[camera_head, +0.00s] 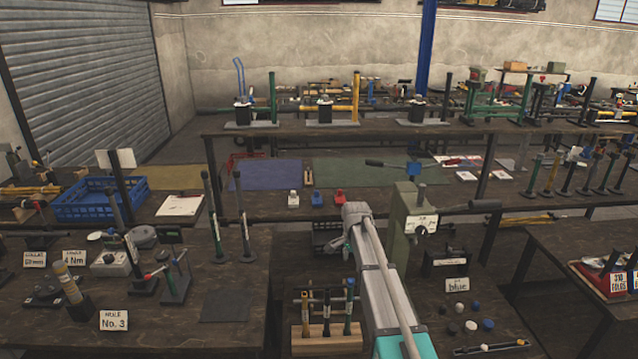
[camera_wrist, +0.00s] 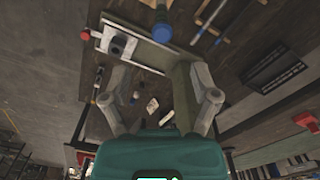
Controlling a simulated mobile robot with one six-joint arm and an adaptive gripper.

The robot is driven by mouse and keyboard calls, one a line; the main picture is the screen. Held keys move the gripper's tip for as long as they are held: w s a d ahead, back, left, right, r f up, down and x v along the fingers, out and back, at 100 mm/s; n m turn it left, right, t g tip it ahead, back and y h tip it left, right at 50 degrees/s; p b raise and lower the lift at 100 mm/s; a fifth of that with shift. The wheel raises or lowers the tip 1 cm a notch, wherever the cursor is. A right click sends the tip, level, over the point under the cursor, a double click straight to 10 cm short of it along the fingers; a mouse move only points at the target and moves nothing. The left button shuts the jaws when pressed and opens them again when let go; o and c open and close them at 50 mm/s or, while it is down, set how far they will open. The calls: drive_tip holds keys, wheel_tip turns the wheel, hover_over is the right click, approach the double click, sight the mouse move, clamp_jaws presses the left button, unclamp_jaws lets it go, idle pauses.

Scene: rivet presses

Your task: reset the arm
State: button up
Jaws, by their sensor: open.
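My arm (camera_head: 376,270) reaches up from the bottom of the head view, with its end just left of the green press (camera_head: 402,210). In the wrist view my gripper (camera_wrist: 160,88) is open, its two grey fingers spread apart with nothing held between them. Beyond the fingers are a green upright part (camera_wrist: 186,85), a blue round knob (camera_wrist: 162,32) and a red knob (camera_wrist: 85,35). In the head view the fingers are largely hidden by the arm.
A workbench (camera_head: 228,270) with small tools and label cards stands at the left. A wooden rack (camera_head: 326,338) of upright tools is close left of my arm. A long bench runs behind.

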drive_tip(key=s+n, duration=1.2)
drive_tip(key=s, duration=1.6)
drive_tip(key=shift+s+d, duration=0.25)
drive_tip(key=shift+s, duration=0.15)
idle(1.6)
drive_tip(key=c, duration=0.3)
drive_tip(key=shift+a, duration=0.1)
